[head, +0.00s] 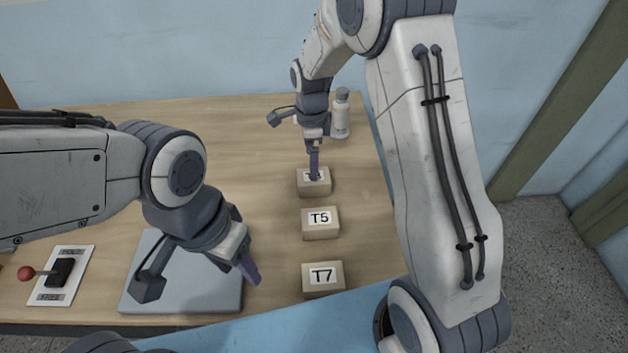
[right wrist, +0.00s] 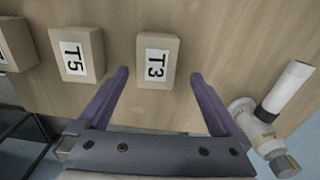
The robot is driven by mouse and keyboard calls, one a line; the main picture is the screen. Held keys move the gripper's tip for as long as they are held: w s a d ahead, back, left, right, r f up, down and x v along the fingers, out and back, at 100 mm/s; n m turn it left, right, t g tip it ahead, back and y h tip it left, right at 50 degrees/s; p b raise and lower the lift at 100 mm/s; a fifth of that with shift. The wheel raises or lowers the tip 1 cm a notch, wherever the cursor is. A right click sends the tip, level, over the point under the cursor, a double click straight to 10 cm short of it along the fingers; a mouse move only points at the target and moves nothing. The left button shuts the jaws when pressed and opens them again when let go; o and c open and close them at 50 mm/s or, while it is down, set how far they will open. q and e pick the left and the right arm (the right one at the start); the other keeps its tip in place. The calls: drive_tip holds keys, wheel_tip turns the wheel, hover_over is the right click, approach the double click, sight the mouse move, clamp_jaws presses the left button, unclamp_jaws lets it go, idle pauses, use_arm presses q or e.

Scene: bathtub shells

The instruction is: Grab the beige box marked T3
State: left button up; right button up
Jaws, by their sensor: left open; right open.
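The beige box marked T3 (right wrist: 157,61) lies on the table in the right wrist view, label up. It sits just beyond and between the fingertips of my right gripper (right wrist: 160,76), which is open and empty. In the head view the T3 box (head: 316,187) is the farthest of the row, and my right gripper (head: 314,175) is above it, hiding most of its label. My left gripper (head: 250,272) is open over the near part of the table, beside a grey pad, away from the boxes.
The T5 box (head: 320,230) and T7 box (head: 323,286) stand in line nearer me. A grey pad (head: 190,290) and a red-knobbed lever switch (head: 60,272) are at left. The table's back left is clear.

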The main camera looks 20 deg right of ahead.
drive_tip(key=shift+f, duration=0.85)
drive_tip(key=f, duration=0.1)
drive_tip(key=f+p, duration=0.1)
drive_tip(key=f, duration=0.2)
drive_tip(key=shift+s+d+f, duration=0.1)
drive_tip(key=shift+s+d, duration=0.05)
drive_tip(key=shift+s, duration=0.2)
drive_tip(key=shift+f, duration=0.55)
drive_tip(key=c, duration=1.4)
drive_tip(key=shift+r, duration=0.1)
drive_tip(key=shift+c, duration=0.4)
drive_tip(key=shift+r, duration=0.1)
